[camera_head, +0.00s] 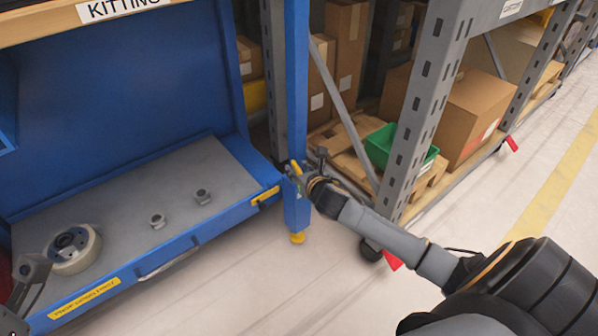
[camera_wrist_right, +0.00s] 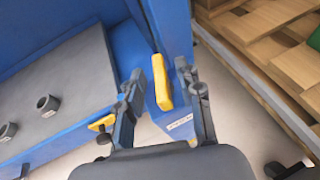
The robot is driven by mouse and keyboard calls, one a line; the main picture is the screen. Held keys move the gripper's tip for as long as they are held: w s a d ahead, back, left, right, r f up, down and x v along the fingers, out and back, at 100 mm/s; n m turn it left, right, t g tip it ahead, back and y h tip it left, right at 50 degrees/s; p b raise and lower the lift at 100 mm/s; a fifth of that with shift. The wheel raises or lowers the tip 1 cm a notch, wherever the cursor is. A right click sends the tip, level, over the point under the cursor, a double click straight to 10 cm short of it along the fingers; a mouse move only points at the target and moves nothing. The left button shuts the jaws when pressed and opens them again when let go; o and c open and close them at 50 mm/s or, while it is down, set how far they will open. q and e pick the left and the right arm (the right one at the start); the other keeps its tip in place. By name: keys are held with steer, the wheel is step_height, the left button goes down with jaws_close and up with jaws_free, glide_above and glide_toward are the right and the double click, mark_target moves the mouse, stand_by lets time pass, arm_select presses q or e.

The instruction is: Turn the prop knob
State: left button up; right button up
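The prop knob (camera_head: 296,168) is a small yellow bar on the blue upright post at the right end of the blue bench. It also shows in the right wrist view (camera_wrist_right: 162,84), standing lengthwise between the fingers. My right gripper (camera_wrist_right: 160,76) is open, with one finger on each side of the knob and a visible gap to each. In the head view my right gripper (camera_head: 306,170) is at the post and partly covers the knob. Part of my left gripper (camera_head: 30,272) shows at the lower left edge; its fingers cannot be made out clearly.
The blue bench has a grey top (camera_head: 115,200) holding a tape roll (camera_head: 72,248) and two metal nuts (camera_head: 202,196). A yellow tab (camera_head: 265,196) sits on its front edge. A grey rack post (camera_head: 425,105) and a green bin (camera_head: 385,150) stand right of my gripper.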

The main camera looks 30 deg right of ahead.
jaws_close()
steer(key=shift+r, duration=0.1)
